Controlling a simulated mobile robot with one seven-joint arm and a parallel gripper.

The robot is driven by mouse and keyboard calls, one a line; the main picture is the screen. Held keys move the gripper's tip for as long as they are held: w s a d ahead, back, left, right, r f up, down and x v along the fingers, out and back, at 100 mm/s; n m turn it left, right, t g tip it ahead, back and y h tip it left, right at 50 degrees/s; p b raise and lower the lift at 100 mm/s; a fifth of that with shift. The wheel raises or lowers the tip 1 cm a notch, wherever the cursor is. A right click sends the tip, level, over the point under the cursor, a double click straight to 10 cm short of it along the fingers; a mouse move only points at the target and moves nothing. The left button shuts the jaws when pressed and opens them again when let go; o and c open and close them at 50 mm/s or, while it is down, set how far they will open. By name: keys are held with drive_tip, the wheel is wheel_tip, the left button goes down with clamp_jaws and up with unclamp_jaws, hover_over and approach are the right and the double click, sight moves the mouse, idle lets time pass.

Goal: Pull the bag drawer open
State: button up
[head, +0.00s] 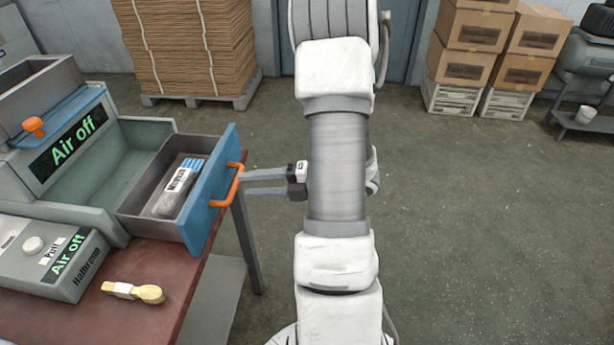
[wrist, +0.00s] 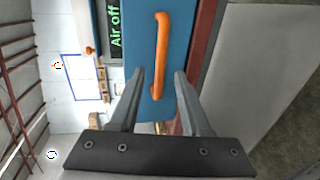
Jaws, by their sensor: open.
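The bag drawer has a blue front (head: 209,190) and stands pulled out to the right from the grey-green machine. Its orange handle (head: 229,186) is on the outer face. Inside the drawer lies a clear bag pack (head: 176,197) with a white label and blue parts. My gripper (head: 246,182) is open and empty, just right of the handle, fingers pointing at the drawer front. In the wrist view the orange handle (wrist: 161,50) lies ahead, in line with the gap between the two fingers. Contact with the handle is not visible.
The machine's screen (head: 68,142) reads "Air off". A wooden spoon-shaped piece (head: 133,291) lies on the red-brown table (head: 178,262) below the drawer. Stacked cardboard (head: 190,45) and boxes (head: 470,45) stand behind. The floor (head: 480,220) at right is clear.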

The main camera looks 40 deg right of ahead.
drive_tip(key=p+v, duration=0.2)
drive_tip(key=v, duration=1)
drive_tip(key=shift+s+d, duration=0.2)
drive_tip(key=shift+d, duration=0.05)
drive_tip(key=shift+r, duration=0.1)
